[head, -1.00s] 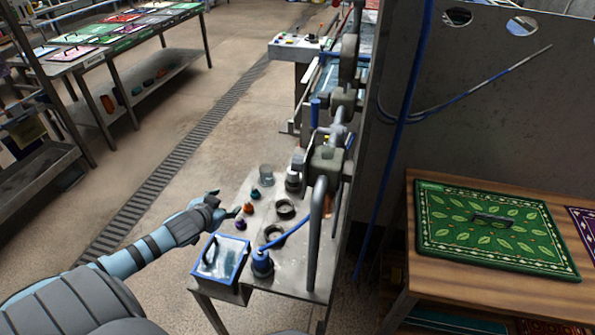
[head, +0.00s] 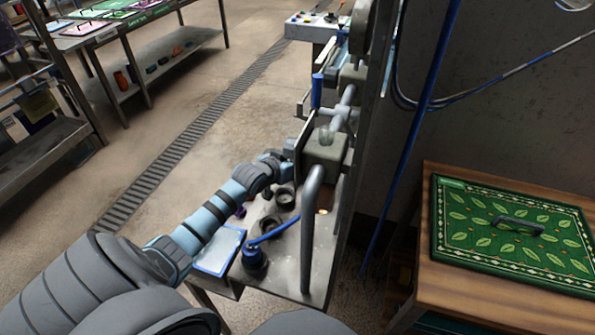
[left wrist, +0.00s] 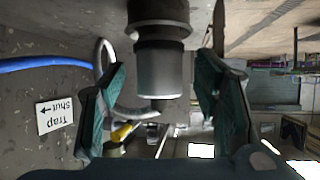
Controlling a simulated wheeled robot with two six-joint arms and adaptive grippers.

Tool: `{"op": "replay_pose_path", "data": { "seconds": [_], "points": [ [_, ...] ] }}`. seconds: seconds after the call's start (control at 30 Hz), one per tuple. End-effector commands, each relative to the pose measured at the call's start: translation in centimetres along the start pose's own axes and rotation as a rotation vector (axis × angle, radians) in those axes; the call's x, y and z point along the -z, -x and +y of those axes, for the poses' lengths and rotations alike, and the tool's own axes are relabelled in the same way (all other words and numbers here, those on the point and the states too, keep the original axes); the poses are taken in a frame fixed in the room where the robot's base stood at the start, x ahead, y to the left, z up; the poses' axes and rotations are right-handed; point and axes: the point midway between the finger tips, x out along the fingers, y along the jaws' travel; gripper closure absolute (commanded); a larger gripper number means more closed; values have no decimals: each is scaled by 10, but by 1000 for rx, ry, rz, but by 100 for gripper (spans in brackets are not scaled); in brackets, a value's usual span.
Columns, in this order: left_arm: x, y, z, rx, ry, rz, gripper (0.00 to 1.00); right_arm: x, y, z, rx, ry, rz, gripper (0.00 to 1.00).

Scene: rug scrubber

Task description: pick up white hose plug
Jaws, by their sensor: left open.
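My left gripper (head: 286,158) reaches over the small metal table, close to the grey valve block, in the head view. In the left wrist view, whose picture is upside down, its two teal fingers (left wrist: 160,108) are open. A pale grey-white cylinder with a dark collar (left wrist: 163,70) stands between the fingers, with a gap on each side. It looks like the white hose plug, but I cannot be sure. In the head view the arm and gripper hide it. My right gripper is not in view.
The valve block (head: 324,150) and a bent grey pipe (head: 311,225) stand right of my gripper. Black rings (head: 285,197), a blue hose fitting (head: 254,258) and a blue-edged tray (head: 218,250) lie nearer. A green rug (head: 500,235) lies on the wooden table at right.

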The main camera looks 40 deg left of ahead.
Motion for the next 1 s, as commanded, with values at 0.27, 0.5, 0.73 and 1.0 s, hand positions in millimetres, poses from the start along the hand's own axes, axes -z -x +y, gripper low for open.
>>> {"op": "replay_pose_path", "data": {
  "seconds": [0.27, 0.5, 0.73, 1.0],
  "points": [
    [0, -16, 2, -2, -2, 2, 43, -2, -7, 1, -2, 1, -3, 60],
    [0, -16, 2, -2, -2, 1, 75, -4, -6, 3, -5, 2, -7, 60],
    [1, -16, 2, -2, -2, 2, 100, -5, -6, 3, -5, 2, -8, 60],
    [7, -13, 2, -2, -2, 2, 100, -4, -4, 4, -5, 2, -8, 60]
  ]
}}
